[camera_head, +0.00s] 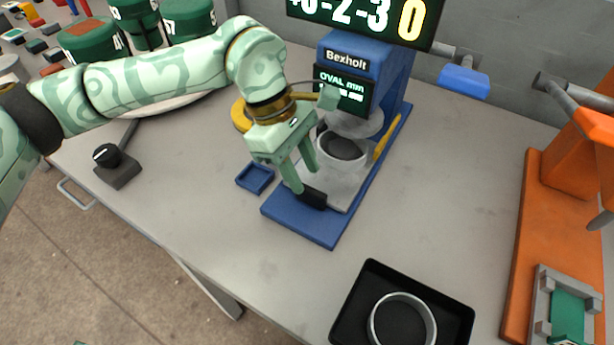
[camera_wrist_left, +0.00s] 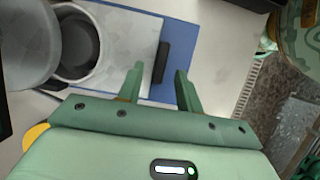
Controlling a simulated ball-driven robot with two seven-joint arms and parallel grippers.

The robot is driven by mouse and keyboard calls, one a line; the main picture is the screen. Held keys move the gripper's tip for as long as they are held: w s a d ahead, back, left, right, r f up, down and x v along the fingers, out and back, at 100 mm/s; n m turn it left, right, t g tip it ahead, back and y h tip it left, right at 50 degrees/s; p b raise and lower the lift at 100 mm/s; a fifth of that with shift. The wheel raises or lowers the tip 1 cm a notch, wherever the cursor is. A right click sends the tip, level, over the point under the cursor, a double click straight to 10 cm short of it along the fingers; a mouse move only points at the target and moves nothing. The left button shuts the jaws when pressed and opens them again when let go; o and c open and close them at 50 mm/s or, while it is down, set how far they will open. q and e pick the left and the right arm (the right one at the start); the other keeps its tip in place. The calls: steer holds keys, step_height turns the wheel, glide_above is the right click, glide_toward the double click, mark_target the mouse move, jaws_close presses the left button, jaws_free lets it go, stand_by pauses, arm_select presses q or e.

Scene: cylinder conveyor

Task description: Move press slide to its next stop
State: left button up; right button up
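The blue Bexholt press (camera_head: 350,60) stands on the table, with a light grey slide plate (camera_head: 347,190) on its blue base (camera_head: 300,222). A grey ring-shaped cup with a dark inside (camera_head: 343,150) sits on the slide under the press head. A black handle (camera_head: 313,197) is at the slide's front edge. My left gripper (camera_head: 305,182) is open at the handle. In the left wrist view the handle (camera_wrist_left: 161,62) shows between the two fingertips (camera_wrist_left: 159,70), with a gap on each side. My right gripper is not in view.
A small blue tray (camera_head: 255,178) lies left of the base. A black tray with a metal ring (camera_head: 402,322) is at the front. An orange fixture (camera_head: 540,210) stands at the right, a black-knobbed control (camera_head: 112,160) at the left. Green drums (camera_head: 95,42) stand at the back left.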

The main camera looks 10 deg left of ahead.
arm_select(q)
steer(key=p+v, duration=0.2)
steer(key=v, duration=1.1)
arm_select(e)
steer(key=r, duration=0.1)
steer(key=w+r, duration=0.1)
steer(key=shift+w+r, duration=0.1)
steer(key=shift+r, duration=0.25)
arm_select(q)
steer(key=shift+d+r, duration=0.1)
